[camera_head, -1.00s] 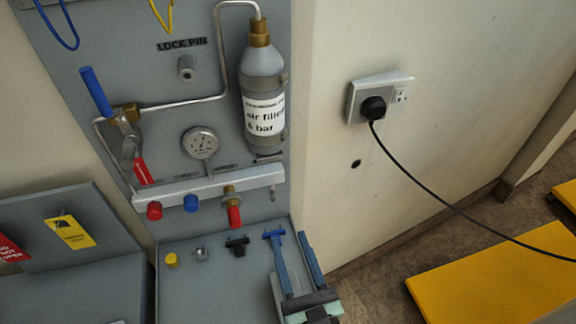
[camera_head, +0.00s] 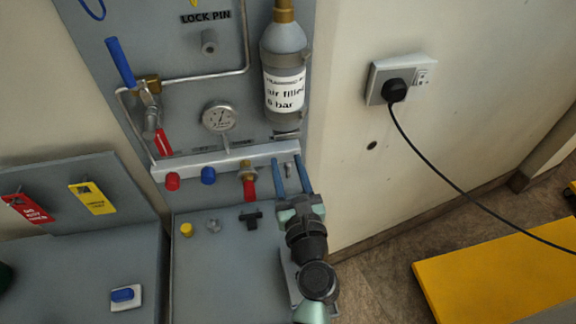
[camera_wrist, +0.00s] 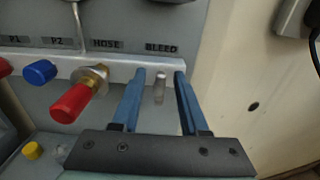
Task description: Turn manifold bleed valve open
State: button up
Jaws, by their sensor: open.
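The manifold (camera_head: 220,162) is a pale bar across the grey panel. Its bleed valve (camera_wrist: 160,88) is a small silvery stem under the BLEED label at the right end in the wrist view. It also shows in the head view (camera_head: 289,170). My gripper (camera_wrist: 160,75) is open, with one blue finger on each side of the stem. A gap shows on both sides, so the fingers do not appear to touch it. In the head view my gripper (camera_head: 287,160) is at the manifold's right end.
A brass fitting with a red cap (camera_wrist: 75,100) stands just left of my fingers, with a blue cap (camera_wrist: 40,72) beyond. A gauge (camera_head: 219,116) and a bottle (camera_head: 284,85) are above. A wall socket (camera_head: 400,78) with a cable is at the right.

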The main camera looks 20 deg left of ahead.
grip_shut()
